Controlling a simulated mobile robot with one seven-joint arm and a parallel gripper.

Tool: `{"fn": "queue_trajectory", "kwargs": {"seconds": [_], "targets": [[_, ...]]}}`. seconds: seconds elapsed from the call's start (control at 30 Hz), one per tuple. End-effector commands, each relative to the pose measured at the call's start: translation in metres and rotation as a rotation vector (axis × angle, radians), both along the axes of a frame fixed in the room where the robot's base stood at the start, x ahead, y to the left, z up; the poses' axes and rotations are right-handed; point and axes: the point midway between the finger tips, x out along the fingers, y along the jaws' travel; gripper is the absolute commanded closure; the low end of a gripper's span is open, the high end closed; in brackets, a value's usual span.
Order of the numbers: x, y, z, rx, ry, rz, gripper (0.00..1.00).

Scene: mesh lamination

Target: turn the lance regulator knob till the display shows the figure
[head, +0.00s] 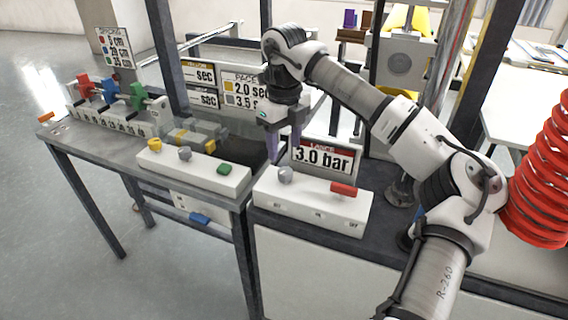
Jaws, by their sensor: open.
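The lance display (322,159) reads 3.0 bar and stands upright behind a white control box (312,203). A grey round knob (285,175) sits on the left part of that box, and a red bar-shaped part (344,189) sits on its right part. My gripper (284,156) points down with its purple fingers just above and behind the grey knob in the picture. The fingers appear apart and hold nothing that I can see. I cannot tell whether a fingertip touches the knob.
Left of it, another white box (190,172) carries yellow, grey and green controls. Red, blue and green clamps (110,95) stand farther left. Pace signs (243,92) stand behind. A red coil (543,170) is at the right. The dark bench top beside the lance box is partly clear.

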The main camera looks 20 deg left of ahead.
Motion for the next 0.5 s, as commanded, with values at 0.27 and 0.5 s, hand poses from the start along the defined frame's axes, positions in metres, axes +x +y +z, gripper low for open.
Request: {"fn": "queue_trajectory", "kwargs": {"seconds": [0.27, 0.5], "targets": [[-0.001, 0.0, -0.051, 0.003, 0.003, 0.0, 0.47], [-0.001, 0.0, -0.069, 0.001, 0.0, 0.001, 0.47]]}}
